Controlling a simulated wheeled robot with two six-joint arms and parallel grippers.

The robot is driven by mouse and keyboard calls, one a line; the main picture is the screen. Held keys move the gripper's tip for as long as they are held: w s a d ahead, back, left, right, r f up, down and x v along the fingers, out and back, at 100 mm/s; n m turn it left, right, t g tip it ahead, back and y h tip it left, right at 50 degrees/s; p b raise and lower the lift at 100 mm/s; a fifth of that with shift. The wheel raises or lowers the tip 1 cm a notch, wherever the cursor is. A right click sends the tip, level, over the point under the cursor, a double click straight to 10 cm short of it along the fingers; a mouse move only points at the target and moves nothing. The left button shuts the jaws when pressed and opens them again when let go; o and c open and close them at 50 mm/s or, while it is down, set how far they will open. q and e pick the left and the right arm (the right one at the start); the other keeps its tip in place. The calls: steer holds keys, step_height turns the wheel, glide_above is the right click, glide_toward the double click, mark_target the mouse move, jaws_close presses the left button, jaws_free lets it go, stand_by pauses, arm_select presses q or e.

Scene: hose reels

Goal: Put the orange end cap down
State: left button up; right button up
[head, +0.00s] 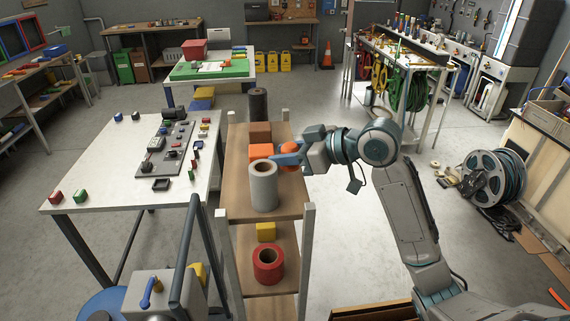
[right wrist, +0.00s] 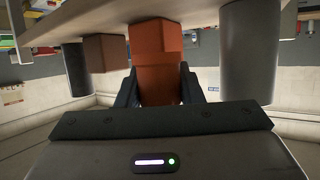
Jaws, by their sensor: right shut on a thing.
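The orange end cap (head: 290,148) is between the fingers of my right gripper (head: 284,155), at the right side of the narrow wooden shelf rack. The fingers partly hide it in the head view. In the right wrist view the cap (right wrist: 157,88) sits between the two dark fingertips of the gripper (right wrist: 158,90), and an orange block (right wrist: 157,38) lies directly beyond it. That block (head: 260,151) shows on the rack's top shelf, left of the gripper. I cannot tell whether cap and block touch. My left gripper is not in view.
The top shelf (head: 236,195) also holds a grey roll (head: 263,190) close in front of the gripper, a brown block (head: 260,132) and a dark cylinder (head: 258,104) behind. A red roll (head: 268,268) is below.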

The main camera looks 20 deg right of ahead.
mark_target(298, 167)
step_height(298, 167, down, 2)
steer(key=shift+w+f+p, duration=0.15)
steer(key=shift+f+p, duration=0.1)
steer(key=shift+p, duration=0.1)
steer(key=shift+f, duration=0.35)
steer(key=shift+s+f, duration=0.1)
steer(key=shift+s, duration=0.25)
steer(key=shift+w+f, duration=0.1)
steer(key=shift+w, duration=0.1)
steer(key=o, duration=0.5)
steer(key=shift+f, duration=0.15)
steer(key=o, duration=0.4)
steer(key=shift+o, duration=0.2)
steer(key=shift+s, duration=0.1)
steer(key=shift+r, duration=0.25)
